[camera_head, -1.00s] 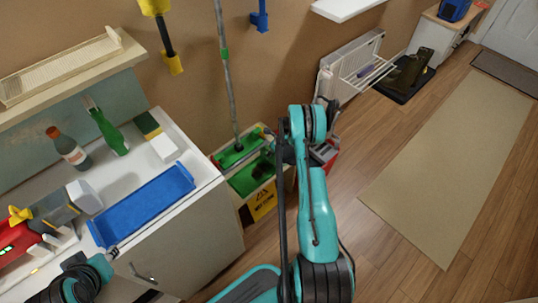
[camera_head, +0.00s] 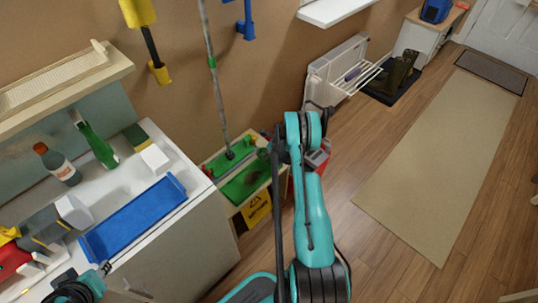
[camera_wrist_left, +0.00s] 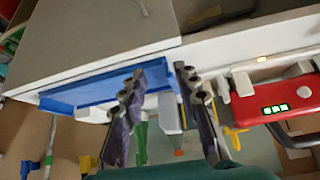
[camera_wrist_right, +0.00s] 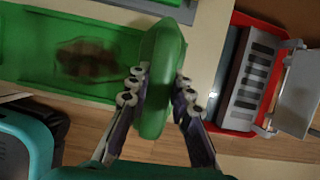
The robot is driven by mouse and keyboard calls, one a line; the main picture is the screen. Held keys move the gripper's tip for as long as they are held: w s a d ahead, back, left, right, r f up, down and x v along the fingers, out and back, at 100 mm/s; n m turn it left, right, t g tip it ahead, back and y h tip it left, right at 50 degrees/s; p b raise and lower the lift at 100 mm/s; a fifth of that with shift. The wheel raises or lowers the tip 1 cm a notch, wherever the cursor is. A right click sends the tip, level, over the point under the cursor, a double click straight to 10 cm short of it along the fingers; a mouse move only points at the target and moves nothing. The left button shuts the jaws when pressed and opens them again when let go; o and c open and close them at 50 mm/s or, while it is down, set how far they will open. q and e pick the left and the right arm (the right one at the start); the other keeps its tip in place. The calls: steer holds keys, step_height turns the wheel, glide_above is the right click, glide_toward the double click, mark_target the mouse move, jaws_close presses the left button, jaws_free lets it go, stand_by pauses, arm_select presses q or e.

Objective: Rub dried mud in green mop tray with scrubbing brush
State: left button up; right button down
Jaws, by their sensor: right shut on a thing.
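The green mop tray (camera_head: 240,187) sits low against the wall, beyond the white counter. In the right wrist view its green floor (camera_wrist_right: 25,60) bears a dark brown mud patch (camera_wrist_right: 90,60). My right gripper (camera_wrist_right: 160,85) is shut on a green, rounded scrubbing brush (camera_wrist_right: 162,60). It holds the brush at the tray's side, to the right of the mud in that view. The brush's underside is hidden, so I cannot tell whether it touches the tray. My left gripper (camera_wrist_left: 158,85) is open and empty near the counter with the blue tray.
A mop pole (camera_head: 213,80) rises from the mop stand. A red and grey container (camera_head: 318,158) stands right of it.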

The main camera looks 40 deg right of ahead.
step_height(320, 180, up, 5)
steer(key=shift+r+p, duration=0.2)
steer(key=shift+p, duration=0.9)
steer(key=shift+r, duration=0.1)
steer(key=shift+r+p, duration=0.35)
steer(key=shift+r, duration=1.15)
